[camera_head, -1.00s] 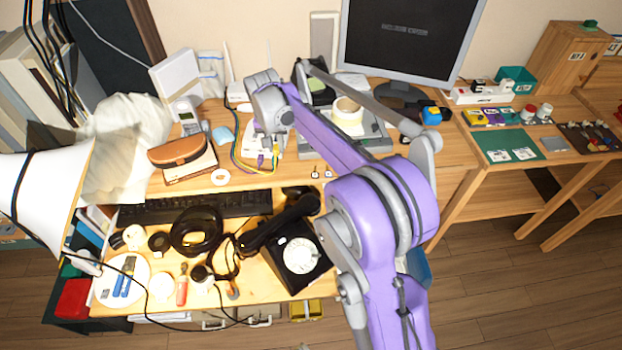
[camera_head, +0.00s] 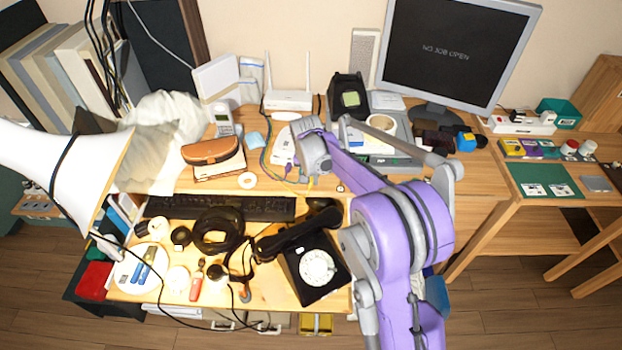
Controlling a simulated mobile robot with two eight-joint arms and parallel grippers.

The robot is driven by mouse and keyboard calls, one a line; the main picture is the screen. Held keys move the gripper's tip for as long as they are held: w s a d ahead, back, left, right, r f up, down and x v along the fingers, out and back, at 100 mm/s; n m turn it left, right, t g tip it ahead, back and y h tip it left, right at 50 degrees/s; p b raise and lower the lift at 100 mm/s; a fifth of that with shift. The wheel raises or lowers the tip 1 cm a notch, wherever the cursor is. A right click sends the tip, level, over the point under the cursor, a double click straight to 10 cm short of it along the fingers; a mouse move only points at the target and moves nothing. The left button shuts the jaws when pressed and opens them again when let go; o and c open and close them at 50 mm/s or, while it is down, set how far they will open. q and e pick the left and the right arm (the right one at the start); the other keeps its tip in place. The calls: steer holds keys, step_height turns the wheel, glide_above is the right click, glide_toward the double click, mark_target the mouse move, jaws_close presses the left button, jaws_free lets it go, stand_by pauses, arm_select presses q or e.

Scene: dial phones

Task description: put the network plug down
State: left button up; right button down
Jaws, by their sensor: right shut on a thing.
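My right gripper (camera_head: 309,179) hangs low over the wooden desk, in front and to the right of a white device (camera_head: 284,150). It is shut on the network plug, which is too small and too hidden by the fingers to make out. Thin coloured cables, yellow and green (camera_head: 264,162), loop from the back of the desk past the white device towards the gripper. A small connector-like piece (camera_head: 340,187) lies on the desk just right of the gripper. My left gripper is not in view.
A black dial phone (camera_head: 314,268) and a keyboard (camera_head: 222,206) stand in front. A brown case (camera_head: 211,150) is to the left, a tape roll (camera_head: 381,123) on a grey unit behind right. A white router (camera_head: 288,100) stands at the back. A little bare desk shows around the gripper.

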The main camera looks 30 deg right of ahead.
steer(key=shift+f, duration=0.15)
steer(key=shift+f, duration=0.15)
steer(key=c, duration=0.8)
jaws_free()
step_height(320, 180, up, 12)
steer(key=s+a+p, duration=0.1)
steer(key=s+a, duration=0.1)
steer(key=s+a+n+t, duration=0.15)
steer(key=s+a, duration=0.25)
steer(key=s, duration=0.4)
steer(key=s+a+n+t, duration=0.1)
steer(key=s+a+n, duration=0.2)
steer(key=s+a, duration=0.35)
steer(key=s+f+n, duration=0.1)
steer(key=s+f, duration=0.1)
steer(key=s, duration=0.2)
steer(key=s+a+f+n+y, duration=0.1)
steer(key=s+f, duration=0.1)
steer(key=s, duration=0.3)
steer(key=s+a+f+n+t, duration=0.1)
steer(key=s+f+n, duration=0.1)
steer(key=s, duration=0.3)
steer(key=shift+a+f+y, duration=0.25)
steer(key=shift+y, duration=0.05)
